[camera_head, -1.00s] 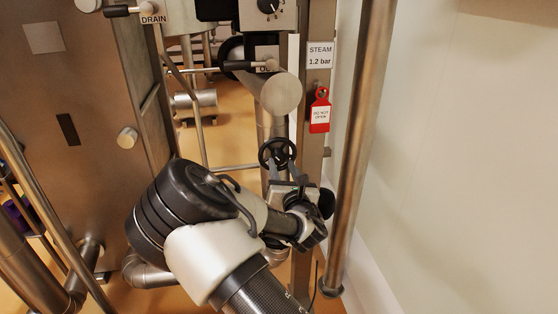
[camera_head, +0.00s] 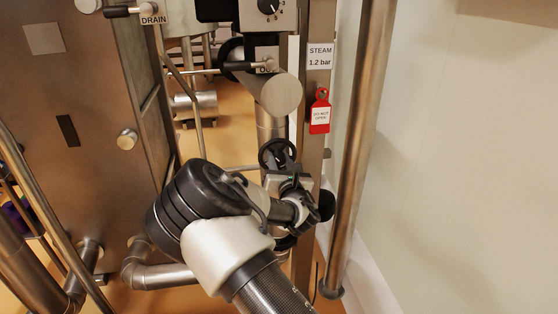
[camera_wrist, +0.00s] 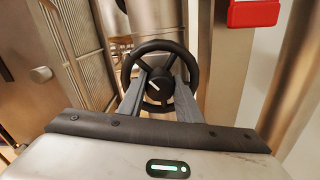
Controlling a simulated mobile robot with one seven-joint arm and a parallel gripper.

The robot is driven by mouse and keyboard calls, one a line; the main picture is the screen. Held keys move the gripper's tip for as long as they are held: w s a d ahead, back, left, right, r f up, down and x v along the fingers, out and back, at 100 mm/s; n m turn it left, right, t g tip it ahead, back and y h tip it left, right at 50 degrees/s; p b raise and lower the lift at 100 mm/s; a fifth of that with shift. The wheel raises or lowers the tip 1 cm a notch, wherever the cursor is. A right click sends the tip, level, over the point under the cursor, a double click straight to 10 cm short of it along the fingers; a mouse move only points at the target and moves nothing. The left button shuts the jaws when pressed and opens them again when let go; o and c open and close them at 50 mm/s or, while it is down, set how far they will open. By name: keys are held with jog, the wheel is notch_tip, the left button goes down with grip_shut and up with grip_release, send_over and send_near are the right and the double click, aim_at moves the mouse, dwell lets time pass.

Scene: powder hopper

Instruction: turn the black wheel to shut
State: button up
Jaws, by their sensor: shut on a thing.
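The black wheel (camera_head: 277,150) is a small spoked handwheel on the vertical steel pipe below the large round pipe end. In the wrist view the wheel (camera_wrist: 160,48) faces me, with a white pointer line on its hub. My gripper (camera_wrist: 160,90) reaches the wheel with a grey finger on each side of the hub, shut on it. In the head view my gripper (camera_head: 280,168) is at the wheel's lower part, and my wrist hides what lies just below.
A red "DO NOT OPEN" tag (camera_head: 320,112) hangs on the post right of the wheel, under the "STEAM 1.2 bar" sign (camera_head: 320,56). A thick vertical steel pipe (camera_head: 358,150) stands close to my arm's right. A steel cabinet (camera_head: 80,130) fills the left.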

jog(key=m+b, duration=0.2)
jog(key=m, duration=0.2)
jog(key=shift+f+m+b, duration=0.1)
jog(key=shift+m+b, duration=1.4)
jog(key=shift+m, duration=1)
jog(key=o, duration=0.8)
jog(key=shift+c, duration=0.2)
jog(key=shift+s, duration=0.1)
jog(key=p+v, duration=0.1)
jog(key=v, duration=1.6)
jog(key=shift+p, duration=0.3)
